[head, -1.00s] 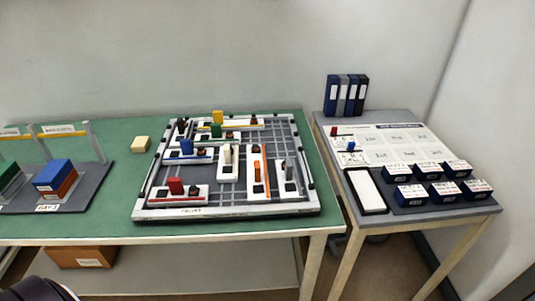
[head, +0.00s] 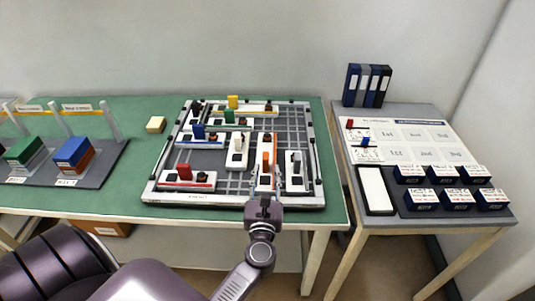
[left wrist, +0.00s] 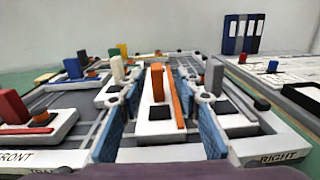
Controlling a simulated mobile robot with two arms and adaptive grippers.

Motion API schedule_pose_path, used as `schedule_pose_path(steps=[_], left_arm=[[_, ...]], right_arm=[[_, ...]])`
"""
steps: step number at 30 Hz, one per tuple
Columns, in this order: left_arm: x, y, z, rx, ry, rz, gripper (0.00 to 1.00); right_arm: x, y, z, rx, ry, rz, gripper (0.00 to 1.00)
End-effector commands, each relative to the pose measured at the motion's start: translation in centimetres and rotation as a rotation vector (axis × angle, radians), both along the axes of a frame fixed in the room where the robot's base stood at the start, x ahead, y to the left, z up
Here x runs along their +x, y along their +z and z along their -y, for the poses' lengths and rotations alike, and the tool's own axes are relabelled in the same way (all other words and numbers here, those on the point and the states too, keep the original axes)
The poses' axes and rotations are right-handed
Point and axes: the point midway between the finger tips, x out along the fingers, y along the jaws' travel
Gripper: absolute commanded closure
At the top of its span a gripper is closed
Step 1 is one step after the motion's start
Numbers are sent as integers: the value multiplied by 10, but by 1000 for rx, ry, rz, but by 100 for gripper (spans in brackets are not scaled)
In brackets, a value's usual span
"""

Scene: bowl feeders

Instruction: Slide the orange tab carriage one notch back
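The orange tab carriage is a white block (left wrist: 158,130) with an upright orange tab (left wrist: 157,82), an orange strip along its right side and a dark square. In the head view the orange tab carriage (head: 265,178) stands in the front right part of the sliding board (head: 165,199), lengthwise front to back. My left gripper (head: 263,196) reaches in from the front edge over its front end. In the left wrist view the two blue-padded fingers of my left gripper (left wrist: 167,94) stand apart, one on each side of the carriage, with the tab between them. Contact cannot be told. My right gripper is out of view.
A white-tab carriage (head: 236,152) stands close on the left, a grey-tab carriage (head: 296,175) close on the right. A red-tab carriage (head: 188,180) is at front left. Open grid shows at the board's back right. A side table (head: 410,237) stands to the right.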

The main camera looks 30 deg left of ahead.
Motion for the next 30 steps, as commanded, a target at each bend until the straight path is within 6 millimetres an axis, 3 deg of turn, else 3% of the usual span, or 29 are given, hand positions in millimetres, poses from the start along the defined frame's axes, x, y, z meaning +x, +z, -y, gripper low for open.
schedule_pose_path(steps=[4,17,28,30], left_arm=[[7,0,-10,-32,21,11,68],[60,0,-41,-27,17,10,68],[65,-2,-45,-27,17,8,68],[65,-2,-45,-27,17,8,76]], right_arm=[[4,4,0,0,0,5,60],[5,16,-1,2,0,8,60],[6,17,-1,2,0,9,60],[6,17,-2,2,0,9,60]])
